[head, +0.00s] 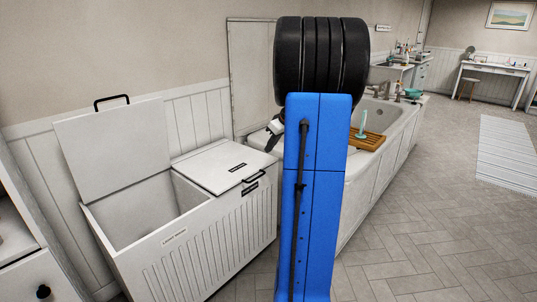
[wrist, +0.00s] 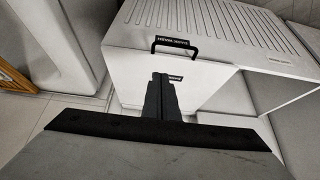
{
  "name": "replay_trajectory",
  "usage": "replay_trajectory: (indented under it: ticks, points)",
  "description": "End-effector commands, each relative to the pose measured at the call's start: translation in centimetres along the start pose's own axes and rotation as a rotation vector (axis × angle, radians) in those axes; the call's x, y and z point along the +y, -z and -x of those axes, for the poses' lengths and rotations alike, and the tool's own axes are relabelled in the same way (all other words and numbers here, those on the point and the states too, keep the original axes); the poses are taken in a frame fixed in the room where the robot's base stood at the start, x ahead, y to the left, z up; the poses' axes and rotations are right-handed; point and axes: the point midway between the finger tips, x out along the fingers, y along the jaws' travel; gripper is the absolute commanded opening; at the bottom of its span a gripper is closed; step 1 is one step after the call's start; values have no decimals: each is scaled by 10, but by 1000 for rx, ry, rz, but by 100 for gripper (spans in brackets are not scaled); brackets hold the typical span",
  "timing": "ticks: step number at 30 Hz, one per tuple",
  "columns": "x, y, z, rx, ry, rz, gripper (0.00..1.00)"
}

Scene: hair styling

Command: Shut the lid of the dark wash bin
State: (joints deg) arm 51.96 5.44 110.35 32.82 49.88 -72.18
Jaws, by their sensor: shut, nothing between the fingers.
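The white wash bin (head: 205,245) has two compartments side by side. The right lid (head: 210,163), with a dark label and a black handle (head: 254,179), lies flat and looks shut. The left lid (head: 115,150) stands raised, and its compartment is open; the front label below it seems to read light wash. In the wrist view the flat lid (wrist: 205,80) and its handle (wrist: 177,43) show upside down, with a label reading dark wash at the handle. My gripper (wrist: 160,78) is shut and empty over this lid. Whether it touches the lid cannot be told.
A bathtub (head: 385,150) with a wooden tray (head: 367,140) stands right of the bin. A white drawer cabinet (head: 25,245) is at the near left. Open tiled floor (head: 440,230) lies to the right. My blue column hides part of the head view.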

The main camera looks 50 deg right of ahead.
Motion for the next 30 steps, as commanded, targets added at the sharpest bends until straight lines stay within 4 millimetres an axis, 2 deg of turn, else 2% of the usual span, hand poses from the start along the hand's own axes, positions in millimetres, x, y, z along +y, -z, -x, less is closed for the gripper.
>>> replay_trajectory:
  ticks: [15,21,30]
  points:
    - [-2,-1,-90,-2,4,-1,0]
    - [-1,-21,-106,0,1,-2,0]
    - [-1,-29,-114,0,1,-1,0]
